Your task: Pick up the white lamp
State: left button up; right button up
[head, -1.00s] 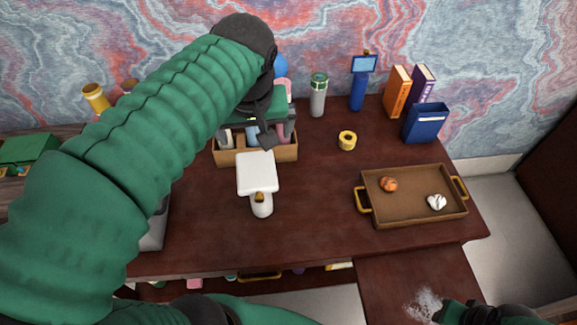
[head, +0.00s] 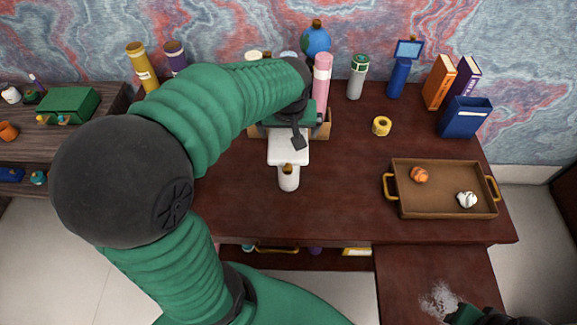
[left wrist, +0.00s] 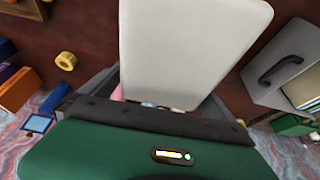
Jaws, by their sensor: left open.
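The white lamp (head: 289,178) stands on the dark wooden desk, with its flat rectangular head above a short rounded stem. My left gripper (head: 298,142) is over the rear part of the lamp head in the head view. In the left wrist view the white lamp head (left wrist: 190,45) fills the upper middle, with grey finger parts showing at both sides of its near end. The left gripper is open; contact with the lamp cannot be told. My right gripper (head: 470,314) shows only partly at the bottom right corner, and its jaws are not clear.
A wooden organizer (head: 325,128) with a pink bottle (head: 322,75) stands just behind the lamp. Yellow tape (head: 382,126) lies between. A grey box with a handle (left wrist: 285,68) shows in the left wrist view.

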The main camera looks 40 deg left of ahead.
pick_arm(q)
jog(key=shift+w+d, duration=0.1)
jog(key=c, duration=2)
